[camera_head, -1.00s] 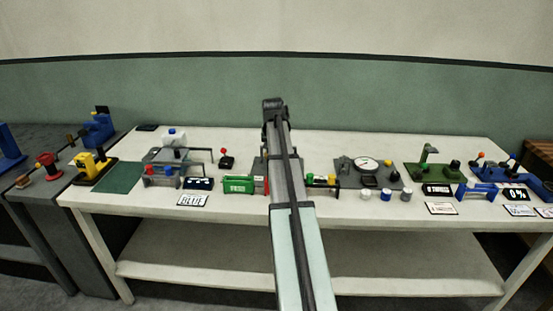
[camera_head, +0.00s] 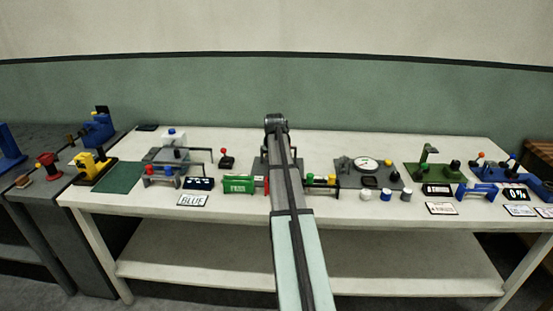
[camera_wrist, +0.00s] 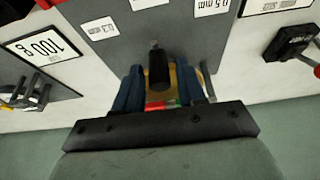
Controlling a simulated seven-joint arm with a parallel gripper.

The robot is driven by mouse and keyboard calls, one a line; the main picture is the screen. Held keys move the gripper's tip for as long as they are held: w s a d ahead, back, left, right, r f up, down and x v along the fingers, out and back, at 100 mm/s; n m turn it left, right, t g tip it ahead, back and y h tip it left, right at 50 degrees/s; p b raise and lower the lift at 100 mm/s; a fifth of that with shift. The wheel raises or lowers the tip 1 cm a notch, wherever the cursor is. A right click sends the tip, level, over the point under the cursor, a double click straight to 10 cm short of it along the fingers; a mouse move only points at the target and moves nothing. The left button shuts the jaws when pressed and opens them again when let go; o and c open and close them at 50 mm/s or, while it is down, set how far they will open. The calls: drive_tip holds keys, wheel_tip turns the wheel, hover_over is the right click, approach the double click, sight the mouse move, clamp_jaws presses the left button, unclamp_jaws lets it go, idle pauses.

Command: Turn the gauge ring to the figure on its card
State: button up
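In the head view, a white round dial with a dark rim (camera_head: 366,164), which looks like the gauge, sits on a dark grey base right of my arm. I cannot read its pointer or pick out its card. My gripper (camera_wrist: 160,92) is over a grey plate (camera_wrist: 120,52) behind my arm, left of that dial. In the wrist view its blue fingers stand apart, with a black upright knob (camera_wrist: 158,68) showing between them. I cannot tell whether they touch it. My arm hides most of this spot in the head view.
On the white table (camera_head: 330,208) are a green box (camera_head: 238,185), a green fixture (camera_head: 432,172) and several coloured knobs.

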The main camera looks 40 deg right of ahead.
clamp_jaws()
idle(0.5)
drive_tip(key=s+d+n+t+y, duration=0.1)
drive_tip(key=s+d+n, duration=0.1)
drive_tip(key=d+n, duration=0.3)
drive_tip(key=shift+s+d+y, duration=0.2)
drive_tip(key=shift+d+y, duration=0.05)
drive_tip(key=shift+y, duration=0.15)
idle(0.4)
idle(0.4)
drive_tip(key=shift+o, duration=0.9)
unclamp_jaws()
